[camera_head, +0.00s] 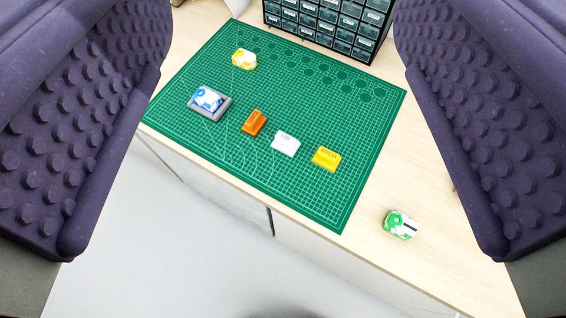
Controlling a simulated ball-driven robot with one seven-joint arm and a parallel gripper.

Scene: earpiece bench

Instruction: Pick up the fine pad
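The fine pad looks to be the white block (285,141) on the green cutting mat (335,205). The small lettering on its top is hard to read. It sits between an orange block (254,123) on its left and a yellow lettered block (326,158) on its right, with gaps between them. My gripper (283,245) is open and empty, its two purple studded fingers wide apart at the picture's left and right sides. The white block lies well beyond the fingers, in the gap between them as seen, touching neither.
A blue-and-white earpiece (208,98) rests on a grey tray (222,111). A yellow-and-white one (244,59) lies at the mat's far left. A green-and-white one (400,224) lies on bare wood near the front edge. A dark drawer cabinet (330,27) stands behind.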

